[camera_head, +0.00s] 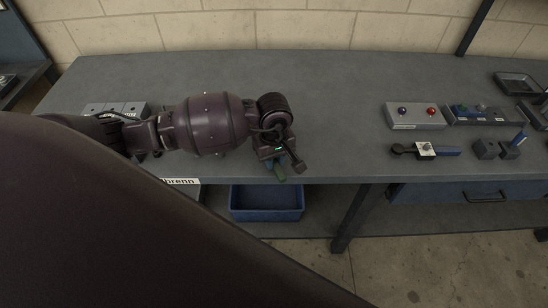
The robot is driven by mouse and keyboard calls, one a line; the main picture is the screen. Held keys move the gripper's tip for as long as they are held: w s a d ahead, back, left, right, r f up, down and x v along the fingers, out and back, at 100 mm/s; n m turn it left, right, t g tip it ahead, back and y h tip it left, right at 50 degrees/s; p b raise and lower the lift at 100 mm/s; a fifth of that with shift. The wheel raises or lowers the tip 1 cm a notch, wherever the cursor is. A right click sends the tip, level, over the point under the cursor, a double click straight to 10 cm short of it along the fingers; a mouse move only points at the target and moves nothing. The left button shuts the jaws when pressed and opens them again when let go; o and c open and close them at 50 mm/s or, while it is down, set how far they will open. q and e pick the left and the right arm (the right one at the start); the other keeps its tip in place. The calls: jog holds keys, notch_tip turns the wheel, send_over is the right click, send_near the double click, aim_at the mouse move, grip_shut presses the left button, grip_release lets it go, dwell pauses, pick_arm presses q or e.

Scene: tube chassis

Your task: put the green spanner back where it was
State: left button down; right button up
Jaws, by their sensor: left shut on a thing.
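My left gripper (278,164) is over the front edge of the grey workbench, near its middle. It is shut on a small green piece, seen as the green spanner (281,174), which pokes out below the fingers. Most of the spanner is hidden by the gripper and wrist, so its full shape and tilt cannot be told. Whether it touches the bench cannot be told. My right gripper is not in view.
The workbench (320,90) is clear behind and right of the gripper. A blue bin (267,216) sits below the front edge. A grey block (97,108) stands left.

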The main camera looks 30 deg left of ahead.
pick_arm(q)
jog(key=shift+f+b, duration=0.45)
jog(key=shift+f, duration=0.1)
jog(key=c, duration=0.9)
grip_release()
jog(key=shift+c, duration=0.2)
notch_tip(320, 180, up, 11)
